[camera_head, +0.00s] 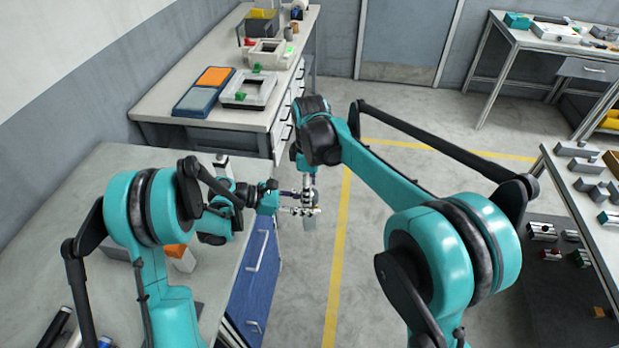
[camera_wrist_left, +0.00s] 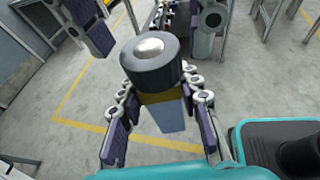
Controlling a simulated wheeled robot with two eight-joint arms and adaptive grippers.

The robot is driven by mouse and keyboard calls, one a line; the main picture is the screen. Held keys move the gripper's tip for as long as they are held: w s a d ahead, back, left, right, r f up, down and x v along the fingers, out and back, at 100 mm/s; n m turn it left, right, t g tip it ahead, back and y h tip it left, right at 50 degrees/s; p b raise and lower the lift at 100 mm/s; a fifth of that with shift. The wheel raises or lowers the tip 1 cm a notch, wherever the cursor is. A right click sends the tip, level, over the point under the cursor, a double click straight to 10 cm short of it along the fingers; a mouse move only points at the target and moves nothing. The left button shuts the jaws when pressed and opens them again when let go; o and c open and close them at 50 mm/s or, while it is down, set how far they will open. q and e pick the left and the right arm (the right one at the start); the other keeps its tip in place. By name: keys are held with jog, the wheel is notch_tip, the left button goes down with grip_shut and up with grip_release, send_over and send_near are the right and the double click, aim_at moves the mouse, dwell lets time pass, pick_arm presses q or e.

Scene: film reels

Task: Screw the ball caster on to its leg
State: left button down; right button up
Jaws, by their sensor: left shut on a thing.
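The ball caster (camera_wrist_left: 150,62) is a dark round housing with a silver ball, seen large in the left wrist view. Below it in that view is a tapered grey-blue piece with a yellow-brown band, which looks like the leg (camera_wrist_left: 167,117); I cannot tell whether the two are joined. My left gripper (camera_head: 305,208) is shut on the leg, with its fingers on both sides in the wrist view (camera_wrist_left: 163,105). My right gripper (camera_head: 308,180) hangs just above; its padded fingers stand apart in the wrist view (camera_wrist_left: 150,25). The small parts are partly hidden in the head view.
A grey table (camera_head: 60,225) lies under my left arm, with a blue drawer unit (camera_head: 257,265) at its edge. The back bench (camera_head: 150,112) holds trays and boxes. Another bench (camera_head: 565,185) with metal blocks stands right. The floor between is clear.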

jog(key=shift+f, duration=1.15)
jog(key=c, duration=1.2)
jog(key=o, duration=1.3)
jog(key=shift+r, duration=2.3)
